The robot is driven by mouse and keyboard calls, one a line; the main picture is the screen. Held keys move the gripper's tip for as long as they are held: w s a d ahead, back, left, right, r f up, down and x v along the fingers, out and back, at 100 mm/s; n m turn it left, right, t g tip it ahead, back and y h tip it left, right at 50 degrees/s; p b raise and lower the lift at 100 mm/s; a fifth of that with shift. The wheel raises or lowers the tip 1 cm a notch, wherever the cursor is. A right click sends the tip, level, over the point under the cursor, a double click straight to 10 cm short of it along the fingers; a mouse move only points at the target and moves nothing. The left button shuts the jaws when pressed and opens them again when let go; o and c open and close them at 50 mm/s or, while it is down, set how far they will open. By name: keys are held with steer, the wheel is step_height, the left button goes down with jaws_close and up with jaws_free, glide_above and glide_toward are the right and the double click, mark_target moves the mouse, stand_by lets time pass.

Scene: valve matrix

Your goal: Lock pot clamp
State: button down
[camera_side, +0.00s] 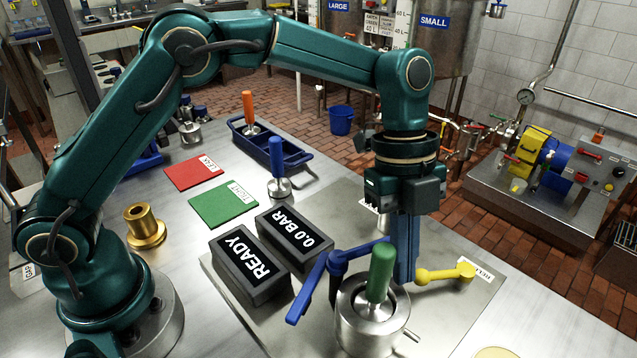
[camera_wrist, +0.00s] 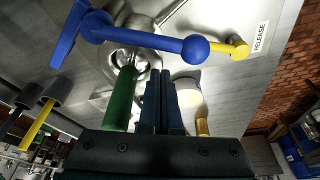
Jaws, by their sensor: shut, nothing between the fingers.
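The steel pot (camera_side: 365,325) stands on the metal plate, with a green handle (camera_side: 380,272) upright on top. The blue clamp lever (camera_side: 335,263) spans the pot's back left side; its flat bar points to the front left. In the wrist view its rod ends in a blue ball (camera_wrist: 195,48). A yellow lever (camera_side: 440,274) lies right of the pot beside the RELEASE label (camera_side: 477,269). My gripper (camera_side: 403,280) points down just behind the green handle, its blue fingers together and empty. In the wrist view the fingertips (camera_wrist: 160,72) are beside the green handle (camera_wrist: 121,98); contact cannot be told.
Two dark display boxes, READY (camera_side: 248,265) and 0.0 BAR (camera_side: 293,238), stand left of the pot. Behind them are a green card (camera_side: 224,204), a red card (camera_side: 194,173), a blue-handled tool (camera_side: 278,170) and a blue tray (camera_side: 285,150). A brass piece (camera_side: 145,226) stands at left.

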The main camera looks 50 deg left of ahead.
steer(key=shift+w+a+r, duration=0.2)
steer(key=shift+w+a, duration=0.15)
steer(key=shift+a, duration=0.35)
steer(key=shift+w+a+r, duration=0.2)
steer(key=shift+w+a, duration=0.1)
steer(key=shift+a, duration=0.4)
steer(key=shift+w+a+n, duration=0.2)
steer(key=shift+a+n, duration=0.15)
steer(key=shift+n, duration=0.25)
steer(key=a+n+t, duration=0.3)
steer(key=a+n, duration=0.4)
steer(key=n, duration=0.3)
steer(key=shift+n+t, duration=0.3)
steer(key=shift+n, duration=0.1)
steer(key=w+d, duration=0.3)
steer(key=v, duration=0.9)
steer(key=shift+s+r, duration=0.15)
steer(key=shift+s, duration=0.25)
